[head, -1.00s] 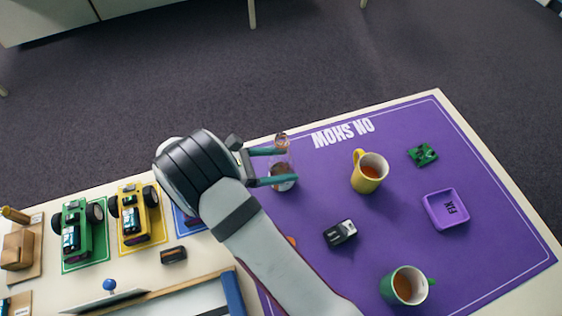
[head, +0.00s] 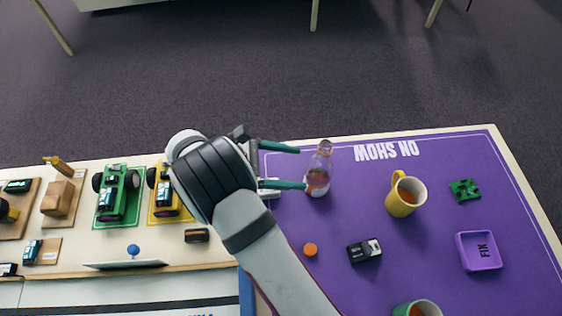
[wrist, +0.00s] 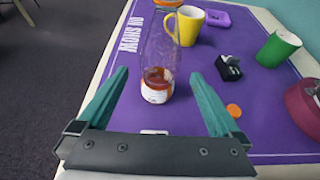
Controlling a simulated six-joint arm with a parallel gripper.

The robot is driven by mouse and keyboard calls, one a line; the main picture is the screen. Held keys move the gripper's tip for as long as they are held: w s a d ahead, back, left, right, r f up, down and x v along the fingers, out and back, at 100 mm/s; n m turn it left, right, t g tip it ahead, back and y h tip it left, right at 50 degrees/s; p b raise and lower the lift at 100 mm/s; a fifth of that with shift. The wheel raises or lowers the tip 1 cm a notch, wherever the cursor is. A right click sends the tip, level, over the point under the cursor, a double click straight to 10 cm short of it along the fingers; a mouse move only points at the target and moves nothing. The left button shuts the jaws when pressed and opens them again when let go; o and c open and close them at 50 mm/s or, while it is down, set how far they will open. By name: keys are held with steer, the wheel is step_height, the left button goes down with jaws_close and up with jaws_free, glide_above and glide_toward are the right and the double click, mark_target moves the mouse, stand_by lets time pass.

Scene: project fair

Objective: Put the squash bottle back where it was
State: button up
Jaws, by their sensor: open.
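The squash bottle (head: 318,181) is clear, with some orange-brown liquid and a pale label low down. It stands upright on the purple mat (head: 340,222), near its back left part, left of the "ON SHOW" lettering. My gripper (head: 301,168) is open and empty. Its two green fingers point at the bottle from the left, with the tips just short of it. In the wrist view the bottle (wrist: 160,55) stands ahead, between and beyond the fingertips (wrist: 160,74). The wrist view's upper edge cuts off the bottle's top.
A yellow mug (head: 401,206) stands right of the bottle. A black device (head: 364,251), an orange disc (head: 310,249), a green mug (head: 415,311), a purple tray (head: 461,254) and a green board (head: 464,190) are also on the mat. Toy cars (head: 117,196) stand at left.

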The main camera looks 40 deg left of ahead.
steer(key=v, duration=0.4)
steer(key=shift+s+a+r, duration=0.15)
steer(key=shift+s+a, duration=0.1)
